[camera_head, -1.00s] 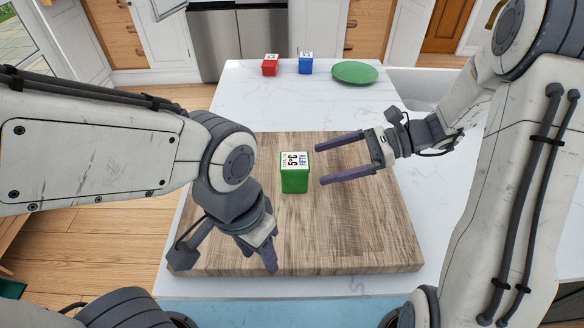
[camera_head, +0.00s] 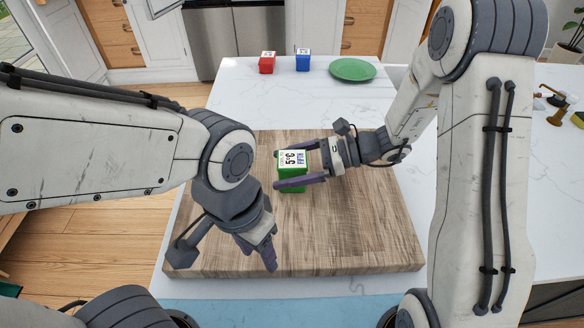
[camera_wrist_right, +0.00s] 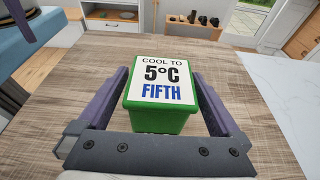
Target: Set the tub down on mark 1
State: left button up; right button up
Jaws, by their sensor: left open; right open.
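A green tub (camera_head: 293,171) with a white top label stands on the wooden board (camera_head: 350,235). In the right wrist view the green tub (camera_wrist_right: 158,120) reads "COOL TO 5°C FIFTH". My right gripper (camera_head: 277,170) comes in from the right, low over the board, with one finger on each side of the tub. In the wrist view the open fingers flank the tub with a small gap visible. My left gripper (camera_head: 268,256) is open and empty over the front of the board, nearer than the tub. No mark with a number is readable.
A red tub (camera_head: 267,64), a blue tub (camera_head: 303,62) and a green plate (camera_head: 352,69) stand at the far end of the white counter (camera_head: 240,100). The board's right part is clear. A tap (camera_head: 550,97) is at the far right.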

jog(key=shift+x, duration=0.9)
grip_shut()
